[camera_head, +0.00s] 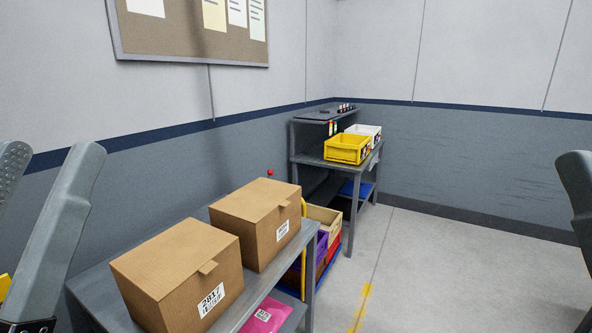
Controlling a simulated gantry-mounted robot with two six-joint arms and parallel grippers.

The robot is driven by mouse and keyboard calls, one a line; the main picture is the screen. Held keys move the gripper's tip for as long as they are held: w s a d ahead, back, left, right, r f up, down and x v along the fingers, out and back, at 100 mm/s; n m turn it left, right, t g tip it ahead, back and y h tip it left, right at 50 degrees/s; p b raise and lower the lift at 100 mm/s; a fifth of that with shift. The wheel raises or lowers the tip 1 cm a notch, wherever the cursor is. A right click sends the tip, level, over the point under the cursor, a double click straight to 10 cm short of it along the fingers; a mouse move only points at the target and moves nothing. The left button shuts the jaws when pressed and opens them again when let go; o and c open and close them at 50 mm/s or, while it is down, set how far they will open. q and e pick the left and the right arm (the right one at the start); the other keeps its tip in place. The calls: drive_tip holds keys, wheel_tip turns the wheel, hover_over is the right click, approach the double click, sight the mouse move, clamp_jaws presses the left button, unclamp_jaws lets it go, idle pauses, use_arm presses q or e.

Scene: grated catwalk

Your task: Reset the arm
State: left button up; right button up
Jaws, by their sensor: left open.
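My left gripper (50,152) stands at the left edge, with its two grey fingers pointing up and apart. Nothing shows between the fingertips, and part of the gripper is cut off by the frame. One dark finger of my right gripper (575,190) shows at the right edge; the rest is out of frame. The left gripper appears to the left of two closed cardboard boxes, a nearer box (165,270) and a farther box (250,222).
Both boxes stand on a grey table (262,288) with a pink package (266,318) on a lower level. Colored crates (322,222) sit beyond it. A workbench (315,155) in the corner holds a yellow bin (346,149) and a white bin (372,133). The floor at right is clear.

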wheel_tip(320, 180, up, 38)
drive_tip(key=p, duration=3.4)
drive_tip(key=shift+p, duration=0.4)
drive_tip(key=shift+f, duration=0.1)
